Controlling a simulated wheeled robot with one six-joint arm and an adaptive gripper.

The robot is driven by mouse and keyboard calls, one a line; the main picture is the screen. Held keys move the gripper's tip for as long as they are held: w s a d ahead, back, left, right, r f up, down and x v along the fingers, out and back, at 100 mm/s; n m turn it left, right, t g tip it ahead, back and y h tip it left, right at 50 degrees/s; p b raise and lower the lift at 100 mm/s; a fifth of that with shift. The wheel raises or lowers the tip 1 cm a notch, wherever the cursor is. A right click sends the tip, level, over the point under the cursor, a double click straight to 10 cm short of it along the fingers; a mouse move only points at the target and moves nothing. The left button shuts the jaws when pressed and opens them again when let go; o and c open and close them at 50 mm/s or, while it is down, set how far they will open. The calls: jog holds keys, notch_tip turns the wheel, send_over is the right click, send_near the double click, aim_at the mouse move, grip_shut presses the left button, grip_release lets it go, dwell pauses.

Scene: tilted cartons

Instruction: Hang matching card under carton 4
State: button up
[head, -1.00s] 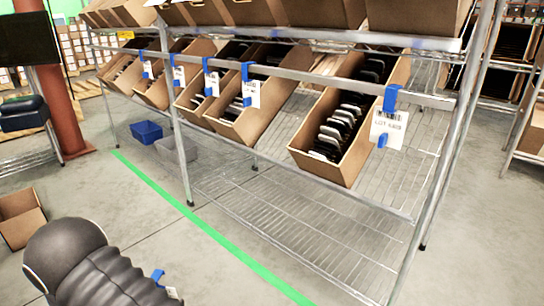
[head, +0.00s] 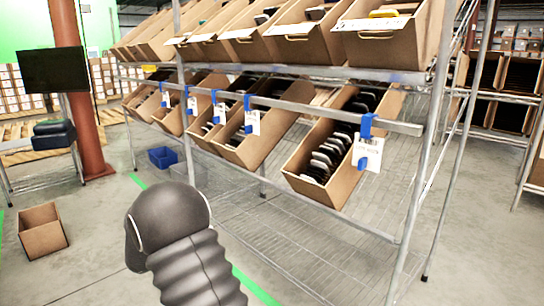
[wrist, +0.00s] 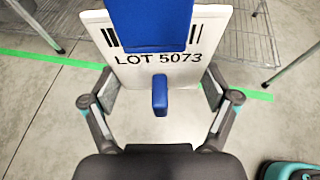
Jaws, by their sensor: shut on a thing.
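In the wrist view my gripper (wrist: 159,90) is shut on a white card (wrist: 128,72) with a barcode and the text LOT 5073. A blue clip (wrist: 150,25) sits at the card's top, and a blue knob sticks out below the text. In the head view my arm hides the gripper and the held card. Tilted cartons stand on the rack's lower tier, including a large right one (head: 310,188) and one left of it (head: 232,152). Cards hang by blue clips from the rail (head: 330,115), including the rightmost card (head: 374,152) and another card (head: 252,123). Carton numbers are not readable.
An upper row of cartons (head: 384,45) stands above the rail. A rack post (head: 432,130) stands at the right. A blue bin (head: 162,157) and an open carton (head: 42,231) are on the floor at left. The lower wire shelf is largely bare.

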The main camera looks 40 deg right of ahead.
jog(key=s+d+r+m+g, duration=0.1)
jog(key=s+d+r, duration=0.1)
jog(key=d+r, duration=0.5)
jog(key=s+d+r+m+g, duration=0.1)
jog(key=s+d+r, duration=0.2)
jog(key=d+r, duration=0.4)
jog(key=s+d+r+g, duration=0.1)
jog(key=d+r, duration=0.7)
jog(key=r, duration=0.8)
jog(key=shift+s+r+m+h, duration=0.3)
jog(key=shift+s+m, duration=0.1)
jog(key=shift+s, duration=0.5)
